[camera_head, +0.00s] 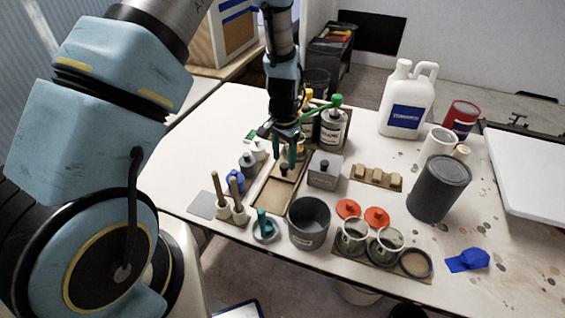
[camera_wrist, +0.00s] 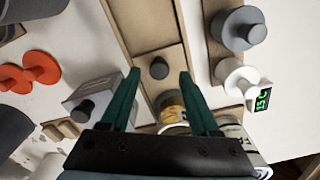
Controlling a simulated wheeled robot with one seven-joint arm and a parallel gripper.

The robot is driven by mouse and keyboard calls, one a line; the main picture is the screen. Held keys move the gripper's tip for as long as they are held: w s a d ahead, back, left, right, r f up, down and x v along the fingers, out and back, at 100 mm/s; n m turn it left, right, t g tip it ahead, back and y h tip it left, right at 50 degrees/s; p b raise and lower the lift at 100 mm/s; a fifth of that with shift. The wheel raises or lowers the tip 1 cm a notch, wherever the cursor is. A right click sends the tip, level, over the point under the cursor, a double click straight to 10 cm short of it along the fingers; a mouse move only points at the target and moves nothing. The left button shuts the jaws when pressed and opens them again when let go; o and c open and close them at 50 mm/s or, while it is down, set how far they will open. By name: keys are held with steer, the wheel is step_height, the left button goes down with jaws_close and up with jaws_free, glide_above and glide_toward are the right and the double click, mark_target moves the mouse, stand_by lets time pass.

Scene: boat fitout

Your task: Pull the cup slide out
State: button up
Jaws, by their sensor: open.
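The cup slide appears to be the light wooden panel with a dark round knob (camera_head: 284,169), set in a wooden frame (camera_head: 262,200). The knob also shows in the wrist view (camera_wrist: 158,68). My gripper (camera_head: 287,163) is over the slide and points down. In the wrist view its two green fingers (camera_wrist: 159,76) are spread apart, one on each side of the knob, with gaps and nothing held. Whether the fingertips are down at knob height is unclear. A cup with an amber band (camera_wrist: 172,105) sits beyond the knob, partly hidden by my gripper.
A grey box with a knob (camera_head: 324,170) stands close right of the slide. Small lidded pots (camera_head: 247,163) line its left. Bottles (camera_head: 333,128) stand behind. A dark grey pot (camera_head: 309,222) and a mortar with a teal pestle (camera_head: 264,229) stand near the front edge.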

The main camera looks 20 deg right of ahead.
mark_target(284, 165)
steer(key=shift+f+p, duration=0.4)
steer(key=shift+f, duration=1.6)
jaws_close()
